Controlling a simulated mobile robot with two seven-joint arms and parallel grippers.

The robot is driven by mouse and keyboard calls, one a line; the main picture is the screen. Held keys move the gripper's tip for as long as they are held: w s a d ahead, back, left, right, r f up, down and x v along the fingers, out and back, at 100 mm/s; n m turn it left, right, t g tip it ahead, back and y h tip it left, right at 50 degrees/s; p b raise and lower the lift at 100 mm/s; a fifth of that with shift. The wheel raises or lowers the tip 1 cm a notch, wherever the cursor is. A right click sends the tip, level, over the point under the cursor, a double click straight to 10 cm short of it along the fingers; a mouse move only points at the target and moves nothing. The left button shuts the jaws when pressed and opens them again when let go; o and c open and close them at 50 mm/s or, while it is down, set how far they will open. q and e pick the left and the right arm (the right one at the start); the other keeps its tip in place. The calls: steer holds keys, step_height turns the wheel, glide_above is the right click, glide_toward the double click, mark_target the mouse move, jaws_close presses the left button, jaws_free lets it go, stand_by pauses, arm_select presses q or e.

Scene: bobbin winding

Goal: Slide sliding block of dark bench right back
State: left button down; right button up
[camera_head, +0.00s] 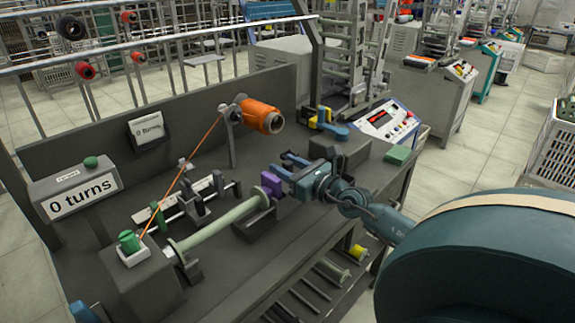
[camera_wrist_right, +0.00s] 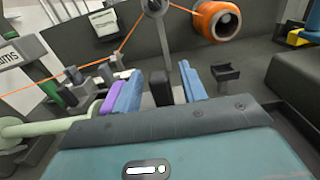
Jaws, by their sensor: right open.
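The dark bench (camera_head: 262,262) carries a pale green rod-like spool (camera_head: 222,226) lying between end supports. A purple block (camera_head: 272,186) stands at its right end; it also shows in the wrist view (camera_wrist_right: 113,92), partly hidden by the left-hand finger. My right gripper (camera_head: 288,166) is open, just right of and above the purple block, with blue fingers. In the wrist view my right gripper (camera_wrist_right: 160,92) has a dark upright piece (camera_wrist_right: 160,88) showing between its fingers; I cannot tell whether they touch it.
An orange thread spool (camera_head: 262,116) is on a post behind, its thread running to a green-knobbed box (camera_head: 130,245). A grey box (camera_head: 342,152) and a control panel (camera_head: 388,121) stand to the right. Two "0 turns" signs are at left.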

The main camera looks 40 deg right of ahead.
jaws_close()
stand_by(0.4)
